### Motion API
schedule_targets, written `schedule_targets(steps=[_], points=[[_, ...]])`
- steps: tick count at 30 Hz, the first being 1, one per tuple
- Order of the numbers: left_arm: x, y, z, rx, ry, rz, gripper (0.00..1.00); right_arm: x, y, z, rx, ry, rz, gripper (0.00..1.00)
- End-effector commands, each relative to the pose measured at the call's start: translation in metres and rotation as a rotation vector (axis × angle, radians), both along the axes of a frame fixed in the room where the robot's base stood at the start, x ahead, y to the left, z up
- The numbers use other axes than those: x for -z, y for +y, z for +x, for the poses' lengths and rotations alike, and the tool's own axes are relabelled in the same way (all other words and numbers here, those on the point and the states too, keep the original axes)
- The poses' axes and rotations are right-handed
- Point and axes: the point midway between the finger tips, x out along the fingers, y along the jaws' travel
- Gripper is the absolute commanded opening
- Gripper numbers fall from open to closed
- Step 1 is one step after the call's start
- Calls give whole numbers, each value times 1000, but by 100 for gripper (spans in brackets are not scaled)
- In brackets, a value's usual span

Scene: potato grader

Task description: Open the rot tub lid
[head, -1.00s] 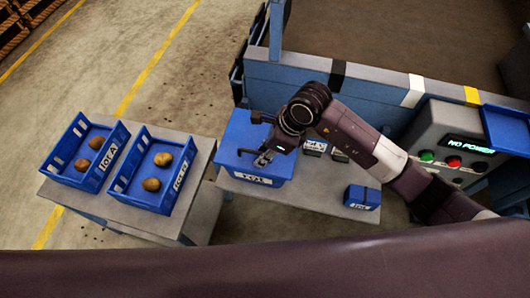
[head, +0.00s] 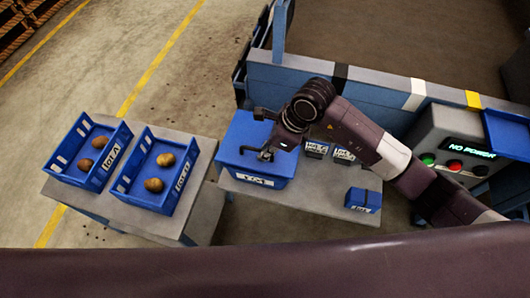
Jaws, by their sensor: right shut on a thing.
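The rot tub (head: 235,166) is a blue box with a white label on its front, standing on the grey table in the middle of the head view. Its blue lid (head: 240,132) lies on top and looks closed. My right gripper (head: 265,154) is over the lid near its front right part. It is shut on what seems to be the lid's handle, which the fingers mostly hide. My left gripper is not in view.
Two blue crates (head: 62,163) (head: 126,185) with potatoes stand on the left table. A control panel (head: 455,150) reads "NO POWER".

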Motion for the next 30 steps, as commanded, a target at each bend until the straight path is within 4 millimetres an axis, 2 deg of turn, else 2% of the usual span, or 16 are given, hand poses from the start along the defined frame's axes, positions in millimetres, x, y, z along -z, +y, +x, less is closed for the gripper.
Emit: schedule_targets(steps=[6, 14, 30], points=[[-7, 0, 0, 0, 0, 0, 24, -17, -2, 7, 3, -5, -1, 0], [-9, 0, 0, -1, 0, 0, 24, -22, -4, 10, 3, -5, -2, 0], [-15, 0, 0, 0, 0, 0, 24, -50, -10, 28, 4, -8, -2, 0]])
